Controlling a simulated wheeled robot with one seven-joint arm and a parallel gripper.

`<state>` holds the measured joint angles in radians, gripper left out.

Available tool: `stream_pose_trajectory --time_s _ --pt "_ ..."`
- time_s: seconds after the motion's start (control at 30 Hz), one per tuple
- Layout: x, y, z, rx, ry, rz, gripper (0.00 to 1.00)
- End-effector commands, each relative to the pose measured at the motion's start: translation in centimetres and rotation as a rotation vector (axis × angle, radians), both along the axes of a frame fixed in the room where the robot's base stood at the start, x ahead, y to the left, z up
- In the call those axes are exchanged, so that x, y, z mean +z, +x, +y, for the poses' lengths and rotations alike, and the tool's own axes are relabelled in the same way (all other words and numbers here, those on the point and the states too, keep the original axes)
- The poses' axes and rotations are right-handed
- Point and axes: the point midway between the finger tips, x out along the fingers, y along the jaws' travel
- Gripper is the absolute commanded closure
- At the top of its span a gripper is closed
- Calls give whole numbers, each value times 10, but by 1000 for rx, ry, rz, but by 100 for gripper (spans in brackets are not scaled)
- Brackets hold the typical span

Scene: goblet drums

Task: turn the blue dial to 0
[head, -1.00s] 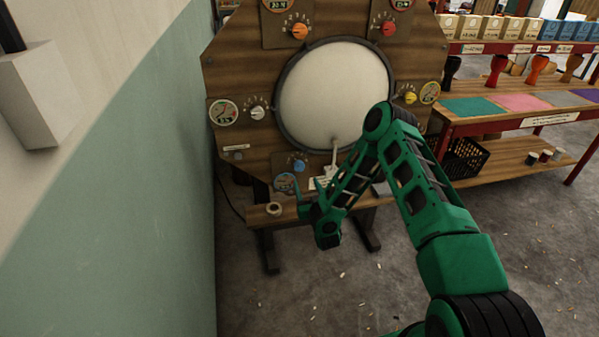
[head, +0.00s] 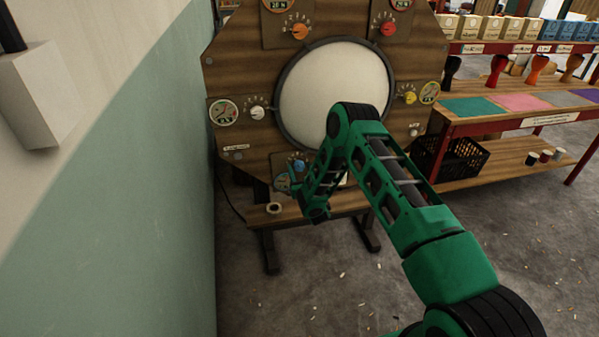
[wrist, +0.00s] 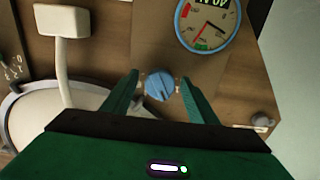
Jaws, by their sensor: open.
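The blue dial (head: 299,165) is low on the wooden drum panel, below the round white skin. In the wrist view the blue dial (wrist: 159,87) lies between the two green fingers of my gripper (wrist: 160,79). The fingers are spread, one on each side of the dial; I cannot tell whether they touch it. Its number marks and setting are not readable. A blue-rimmed gauge (wrist: 208,24) with a red needle sits beside the dial; it shows partly in the head view (head: 283,183). My forearm hides much of the gripper in the head view.
The white drum skin (head: 328,88) has orange, red, white and yellow dials around it. A pale block-headed beater (wrist: 62,22) stands beside the gripper. A tape roll (head: 273,208) is on the lower ledge. A wall is left; a shelf table (head: 510,122) is right.

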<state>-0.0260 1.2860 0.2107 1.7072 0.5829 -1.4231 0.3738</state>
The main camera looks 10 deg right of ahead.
Motion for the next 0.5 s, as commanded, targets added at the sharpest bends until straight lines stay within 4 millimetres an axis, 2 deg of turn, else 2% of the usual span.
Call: stream_pose_trajectory --time_s 0.1,0.17,0.27,0.3,0.5 --pt "0 0 0 0 0 0 47" --pt "0 0 0 0 0 0 58" --pt "0 0 0 0 0 1 82" --pt "0 0 0 0 0 1 87" --pt "0 0 0 0 -9 1 86"
